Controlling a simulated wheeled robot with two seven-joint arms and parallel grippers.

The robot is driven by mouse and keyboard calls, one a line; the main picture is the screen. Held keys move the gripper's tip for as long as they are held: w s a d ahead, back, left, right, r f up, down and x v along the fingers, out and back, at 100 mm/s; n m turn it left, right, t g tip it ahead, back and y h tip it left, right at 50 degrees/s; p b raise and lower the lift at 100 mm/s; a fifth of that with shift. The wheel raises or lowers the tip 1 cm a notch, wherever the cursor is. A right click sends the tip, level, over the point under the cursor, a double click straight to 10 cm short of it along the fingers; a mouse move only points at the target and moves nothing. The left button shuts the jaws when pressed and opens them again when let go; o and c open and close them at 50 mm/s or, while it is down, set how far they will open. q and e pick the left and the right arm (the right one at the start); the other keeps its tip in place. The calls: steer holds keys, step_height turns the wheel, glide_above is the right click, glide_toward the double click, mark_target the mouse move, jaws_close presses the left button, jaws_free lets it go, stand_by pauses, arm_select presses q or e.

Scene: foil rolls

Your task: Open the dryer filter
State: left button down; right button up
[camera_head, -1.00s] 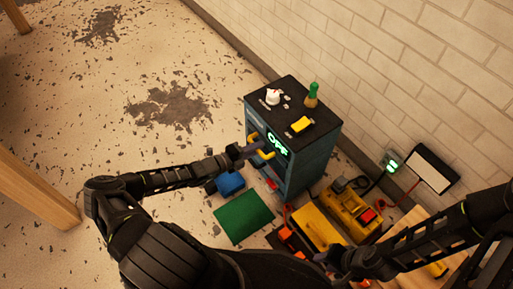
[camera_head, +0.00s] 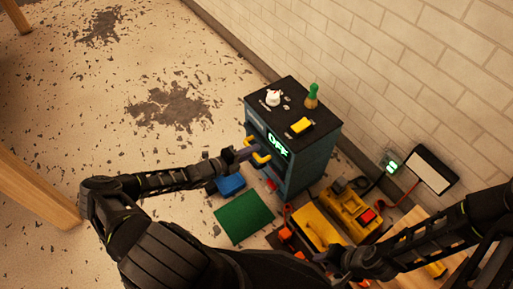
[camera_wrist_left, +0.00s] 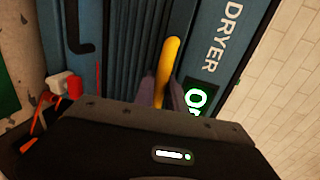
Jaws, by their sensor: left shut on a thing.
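The dryer (camera_head: 312,165) is a dark blue-grey cabinet with a black top and a green lit display (camera_head: 277,144) reading OFF. In the left wrist view its front shows the word DRYER (camera_wrist_left: 222,38) and dark vertical ribs. A yellow handle (camera_head: 262,157) is on the dryer's front; it also shows in the left wrist view (camera_wrist_left: 169,58). My left gripper (camera_head: 246,153) is shut on the yellow handle, with its fingers (camera_wrist_left: 163,92) on either side of it. My right gripper (camera_head: 325,258) is low over the yellow machinery, and its fingers are too small and dark to make out.
A white item (camera_head: 273,97), a green-topped bottle-like item (camera_head: 312,96) and a yellow block (camera_head: 301,125) stand on the dryer. A blue box (camera_head: 231,185) and green mat (camera_head: 243,217) lie in front. Yellow machinery (camera_head: 348,212) is at right. Floor to the left is open.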

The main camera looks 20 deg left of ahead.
arm_select(q)
steer(key=f+p+v, duration=0.1)
steer(key=f+v, duration=0.1)
steer(key=v, duration=0.9)
steer(key=shift+s+a+f, duration=0.2)
steer(key=shift+s+a, duration=0.05)
steer(key=shift+s, duration=0.2)
steer(key=c, duration=1.4)
jaws_free()
steer(key=shift+o, duration=0.2)
steer(key=p+v, duration=0.1)
steer(key=v, duration=0.6)
steer(key=shift+s+a, duration=0.2)
steer(key=shift+s, duration=0.1)
steer(key=shift+d+r, duration=0.1)
steer(key=shift+r, duration=0.05)
